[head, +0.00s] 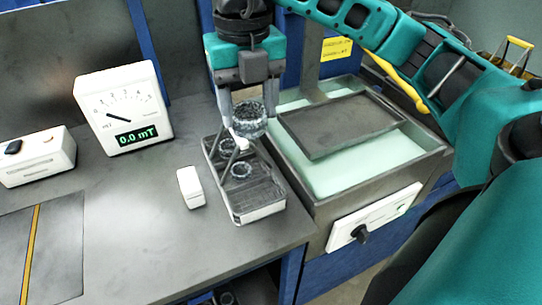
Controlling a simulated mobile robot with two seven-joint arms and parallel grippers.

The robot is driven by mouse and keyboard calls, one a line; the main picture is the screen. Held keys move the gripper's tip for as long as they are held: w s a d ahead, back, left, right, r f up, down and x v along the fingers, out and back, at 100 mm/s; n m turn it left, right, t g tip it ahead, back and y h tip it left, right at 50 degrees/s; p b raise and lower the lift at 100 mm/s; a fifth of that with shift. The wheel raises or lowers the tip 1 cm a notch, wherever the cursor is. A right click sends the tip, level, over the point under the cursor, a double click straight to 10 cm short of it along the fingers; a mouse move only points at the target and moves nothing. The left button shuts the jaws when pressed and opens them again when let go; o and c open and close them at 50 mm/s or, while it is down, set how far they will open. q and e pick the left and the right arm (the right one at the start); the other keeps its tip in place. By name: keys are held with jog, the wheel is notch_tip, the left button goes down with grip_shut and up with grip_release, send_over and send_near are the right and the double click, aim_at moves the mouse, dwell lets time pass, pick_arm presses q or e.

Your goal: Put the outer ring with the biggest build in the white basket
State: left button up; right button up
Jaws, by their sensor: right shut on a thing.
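My right gripper (246,112) points down over a narrow rack (259,212) on the bench. It is shut on a grey outer ring (250,126), held tilted above the rear part of the rack. Smaller rings sit in the rack, one in the middle (241,170) and one farther back (226,145), partly behind the gripper. Their exact sizes are hard to compare. I cannot make out a white basket for certain. My left gripper is not in view.
A gauge reading 0.0 mT (124,104) stands at the back left, with a white box (36,156) beside it. A small white block (190,187) lies left of the rack. A basin with pale green liquid (350,172) adjoins on the right.

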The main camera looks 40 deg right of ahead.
notch_tip(320, 180, down, 15)
jog(key=b, duration=0.3)
jog(key=shift+f, duration=0.1)
jog(key=shift+f+b, duration=0.3)
jog(key=shift+f, duration=2)
jog(key=shift+f, duration=0.15)
jog(key=o, duration=0.8)
jog(key=shift+f, duration=0.1)
jog(key=o, duration=0.5)
jog(key=shift+c, duration=0.2)
